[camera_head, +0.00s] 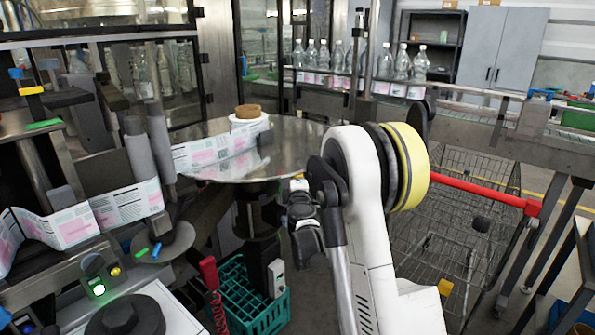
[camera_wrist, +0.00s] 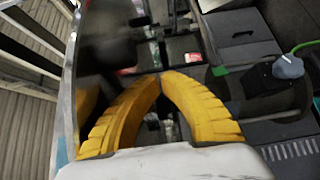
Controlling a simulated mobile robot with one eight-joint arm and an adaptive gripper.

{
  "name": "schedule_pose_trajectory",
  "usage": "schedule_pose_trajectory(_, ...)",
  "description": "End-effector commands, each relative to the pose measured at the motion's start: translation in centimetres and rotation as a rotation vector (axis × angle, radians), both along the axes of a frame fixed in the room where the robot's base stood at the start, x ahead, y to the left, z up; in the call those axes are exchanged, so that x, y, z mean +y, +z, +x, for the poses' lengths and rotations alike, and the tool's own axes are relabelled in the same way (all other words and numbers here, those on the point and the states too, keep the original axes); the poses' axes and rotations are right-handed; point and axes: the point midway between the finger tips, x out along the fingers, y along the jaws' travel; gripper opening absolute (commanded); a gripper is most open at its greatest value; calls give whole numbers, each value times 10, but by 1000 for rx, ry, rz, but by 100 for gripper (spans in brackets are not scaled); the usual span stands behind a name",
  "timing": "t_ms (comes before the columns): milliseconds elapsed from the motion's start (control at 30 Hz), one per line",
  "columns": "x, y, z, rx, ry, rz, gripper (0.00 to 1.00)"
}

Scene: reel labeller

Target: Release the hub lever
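My gripper (camera_wrist: 158,82) shows in the wrist view as two curved yellow ribbed fingers. Their tips meet at the top of an arch, and I see nothing held between them. In the head view I cannot make out its fingers. A white label reel (camera_head: 250,124) with a brown core (camera_head: 248,111) stands on a round steel disc (camera_head: 290,150). I cannot clearly make out the hub lever in either view. My arm covers the right part of the disc's front.
A printed label strip (camera_head: 120,205) runs from the disc to the left. A green crate (camera_head: 240,300) stands below the disc. A wire cart (camera_head: 450,215) and a red bar (camera_head: 485,192) lie right of my arm. Bottles (camera_head: 310,55) line the back conveyor.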

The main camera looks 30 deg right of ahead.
Motion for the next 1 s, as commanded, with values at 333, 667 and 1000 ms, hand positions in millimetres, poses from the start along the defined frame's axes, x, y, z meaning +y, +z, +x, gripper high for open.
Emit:
schedule_pose_trajectory(333,8,4,-69,0,-2,0,0)
schedule_pose_trajectory(667,10,2,-82,0,-1,0,0)
schedule_pose_trajectory(1000,10,2,-82,0,-1,0,0)
